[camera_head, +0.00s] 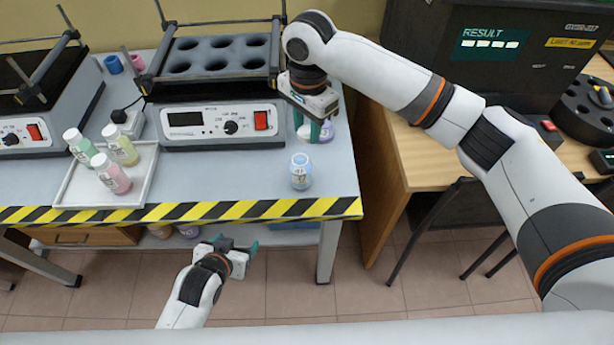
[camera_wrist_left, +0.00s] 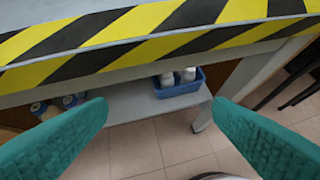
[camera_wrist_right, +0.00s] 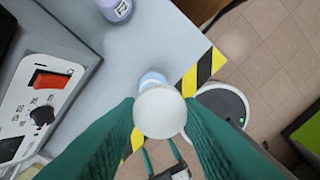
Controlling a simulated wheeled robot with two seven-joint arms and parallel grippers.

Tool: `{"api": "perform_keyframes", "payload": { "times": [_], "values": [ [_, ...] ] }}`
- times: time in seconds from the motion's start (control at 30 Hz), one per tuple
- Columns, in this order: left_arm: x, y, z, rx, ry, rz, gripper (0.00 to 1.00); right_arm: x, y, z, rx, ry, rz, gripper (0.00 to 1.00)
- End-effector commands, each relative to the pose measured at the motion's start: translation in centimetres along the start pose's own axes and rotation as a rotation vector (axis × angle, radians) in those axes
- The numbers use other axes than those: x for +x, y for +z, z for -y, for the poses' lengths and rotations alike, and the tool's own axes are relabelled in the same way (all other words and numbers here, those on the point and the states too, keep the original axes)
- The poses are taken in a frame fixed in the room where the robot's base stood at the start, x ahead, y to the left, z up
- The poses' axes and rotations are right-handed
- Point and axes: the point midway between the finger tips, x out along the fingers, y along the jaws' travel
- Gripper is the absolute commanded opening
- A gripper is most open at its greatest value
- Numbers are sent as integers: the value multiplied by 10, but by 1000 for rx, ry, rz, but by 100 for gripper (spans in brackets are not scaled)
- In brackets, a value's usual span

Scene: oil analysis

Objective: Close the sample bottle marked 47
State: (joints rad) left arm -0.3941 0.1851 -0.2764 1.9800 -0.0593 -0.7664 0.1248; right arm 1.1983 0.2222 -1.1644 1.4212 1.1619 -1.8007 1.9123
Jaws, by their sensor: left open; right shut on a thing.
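The sample bottle (camera_head: 300,176) is light blue, with a label that seems to read 47. It stands upright near the front right of the lab table, with no cap visible on it. My right gripper (camera_head: 314,130) is shut on a white round cap (camera_wrist_right: 161,113), behind and above the bottle in the head view. In the right wrist view the cap overlaps the blue bottle (camera_wrist_right: 152,79), hiding much of it; they look apart in the head view. My left gripper (camera_head: 234,245) is open and empty, low in front of the table edge.
A purple bottle (camera_wrist_right: 116,8) stands behind the right gripper. A heater (camera_head: 220,126) with a rack is to the left. A white tray (camera_head: 75,199) holds several capped bottles. The striped table edge (camera_head: 258,210) is close to the blue bottle.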

Motion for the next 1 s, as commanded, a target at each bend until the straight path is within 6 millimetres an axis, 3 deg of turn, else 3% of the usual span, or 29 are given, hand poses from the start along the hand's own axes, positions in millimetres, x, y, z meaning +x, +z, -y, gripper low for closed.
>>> {"api": "perform_keyframes", "payload": {
  "times": [0.13,0.6,0.8,1.0],
  "values": [
    [-24,32,3,-3,-6,65,75,-7,-8,-6,6,-2,9,13],
    [-1,108,49,64,-181,545,75,-7,-12,-13,41,-5,11,13],
    [-4,125,69,91,-284,713,75,-7,-12,-15,50,-6,13,13],
    [-7,129,77,99,-329,775,75,-7,-13,-16,54,-6,13,13]
  ]
}}
